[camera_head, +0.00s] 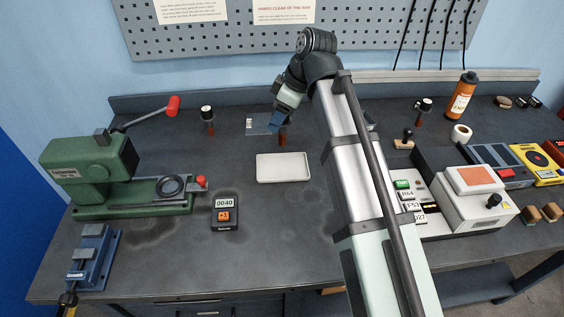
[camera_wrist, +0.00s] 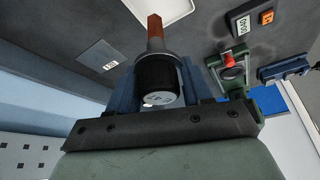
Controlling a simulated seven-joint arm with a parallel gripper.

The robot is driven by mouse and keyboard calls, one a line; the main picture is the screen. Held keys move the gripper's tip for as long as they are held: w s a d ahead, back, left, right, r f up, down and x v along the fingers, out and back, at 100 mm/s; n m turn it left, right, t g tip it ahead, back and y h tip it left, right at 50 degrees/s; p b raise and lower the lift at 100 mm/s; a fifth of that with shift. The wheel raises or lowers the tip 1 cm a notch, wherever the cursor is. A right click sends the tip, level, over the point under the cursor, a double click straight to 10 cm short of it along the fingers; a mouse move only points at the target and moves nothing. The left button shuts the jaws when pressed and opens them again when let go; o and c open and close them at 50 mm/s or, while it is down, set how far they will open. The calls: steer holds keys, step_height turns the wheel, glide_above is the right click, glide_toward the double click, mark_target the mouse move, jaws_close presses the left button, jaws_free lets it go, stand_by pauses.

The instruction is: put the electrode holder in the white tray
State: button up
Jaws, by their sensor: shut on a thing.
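The electrode holder, with a black cylindrical body and a copper-brown rod, is between the blue fingers of my gripper (camera_wrist: 160,82) in the wrist view. Its black body (camera_wrist: 157,92) is gripped, and its rod (camera_wrist: 155,32) points away toward the tray. In the head view the rod (camera_head: 282,139) hangs below my gripper (camera_head: 280,117), just behind the tray's back edge; whether it touches the bench is unclear. The white tray (camera_head: 283,171) is empty and lies flat in the middle of the bench. Its corner (camera_wrist: 168,10) shows at the top of the wrist view.
Similar black-topped pieces stand at the back left (camera_head: 208,119) and back right (camera_head: 420,112). A green press (camera_head: 90,165) and a blue vise (camera_head: 92,250) are at left. A small meter (camera_head: 225,212) is in front of the tray. A white instrument (camera_head: 480,210) stands at right.

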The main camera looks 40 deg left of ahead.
mark_target(282, 142)
steer(key=shift+f, duration=4.95)
steer(key=shift+f, duration=0.1)
steer(key=o, duration=1.2)
steer(key=shift+o, duration=0.2)
steer(key=v, duration=1.2)
steer(key=shift+w, duration=0.1)
